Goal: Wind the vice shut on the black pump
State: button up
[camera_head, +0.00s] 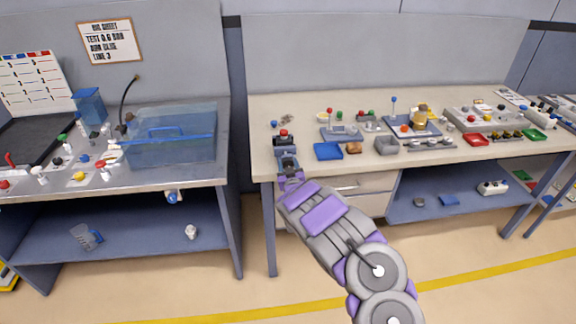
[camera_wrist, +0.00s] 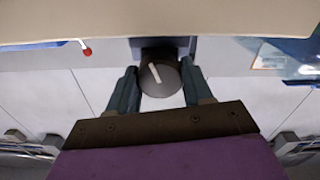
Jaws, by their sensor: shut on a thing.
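The vice (camera_head: 288,158) is a small blue-grey block at the front left edge of the right bench. A small dark thing with a red top, apparently the black pump (camera_head: 284,139), is at the vice's far end. I cannot tell whether the jaws touch it. My gripper (camera_head: 290,178) is at the vice's near end, at the bench edge. In the wrist view, my gripper (camera_wrist: 160,76) has its two fingers on either side of a dark round knob (camera_wrist: 158,86) with a pale bar across its face, and is shut on it. The pump is hidden there.
A blue tray (camera_head: 328,151) and a grey bin (camera_head: 387,146) stand right of the vice. Drawers (camera_head: 350,190) are below the benchtop. A left bench with a clear blue tank (camera_head: 170,138) stands across a gap. The floor in front is clear.

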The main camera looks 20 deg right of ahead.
jog(key=shift+r, duration=0.15)
jog(key=o, duration=1)
jog(key=shift+o, duration=0.2)
jog(key=p+v, duration=0.5)
jog(key=v, duration=1.2)
jog(key=shift+s+a, duration=0.1)
